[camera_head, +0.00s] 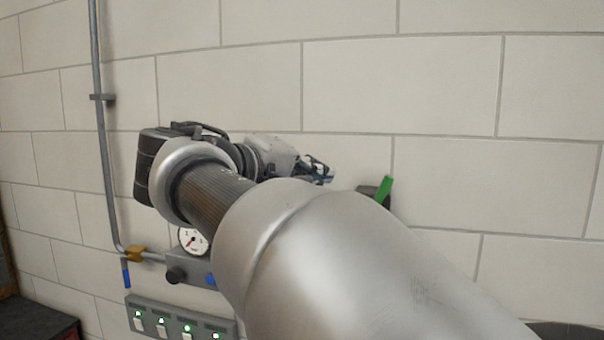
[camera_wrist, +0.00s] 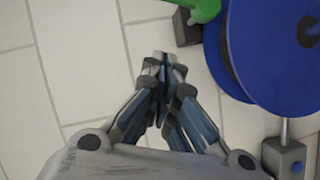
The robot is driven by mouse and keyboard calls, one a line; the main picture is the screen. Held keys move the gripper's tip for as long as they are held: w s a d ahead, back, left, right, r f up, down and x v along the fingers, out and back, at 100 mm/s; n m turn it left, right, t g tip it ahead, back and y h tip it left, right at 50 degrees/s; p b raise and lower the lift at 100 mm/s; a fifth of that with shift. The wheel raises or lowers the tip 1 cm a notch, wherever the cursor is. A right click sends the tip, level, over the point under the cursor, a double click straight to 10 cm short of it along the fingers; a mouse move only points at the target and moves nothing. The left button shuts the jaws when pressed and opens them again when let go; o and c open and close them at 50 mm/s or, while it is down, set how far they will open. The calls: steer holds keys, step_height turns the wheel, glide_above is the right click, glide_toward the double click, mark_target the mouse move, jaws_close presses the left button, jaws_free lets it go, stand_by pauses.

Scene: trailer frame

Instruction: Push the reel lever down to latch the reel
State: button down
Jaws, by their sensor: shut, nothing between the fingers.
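The green lever (camera_head: 384,189) slants up from a dark block on the wall in the head view, just right of my arm. A green part also shows at the top of the wrist view (camera_wrist: 205,8), beside a dark block (camera_wrist: 187,28). The blue reel (camera_wrist: 275,50) fills the upper right of the wrist view; my arm hides it in the head view. My gripper (camera_head: 324,176) is shut and empty, left of the green lever and apart from it. In the wrist view its closed fingertips (camera_wrist: 164,60) are below and left of the dark block, left of the reel.
A grey fitting with a blue knob (camera_wrist: 288,157) is at the lower right of the wrist view. A gauge (camera_head: 193,240), a switch panel (camera_head: 180,318) and a pipe (camera_head: 105,150) are on the wall at left. The tiled wall above my gripper is clear.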

mark_target(379, 198)
steer(key=w+d+f, duration=0.3)
steer(key=w+d, duration=0.1)
steer(key=d, duration=0.4)
steer(key=shift+w+d+p, duration=0.15)
steer(key=shift+d+p, duration=0.15)
steer(key=shift+d, duration=0.05)
steer(key=shift+r, duration=0.1)
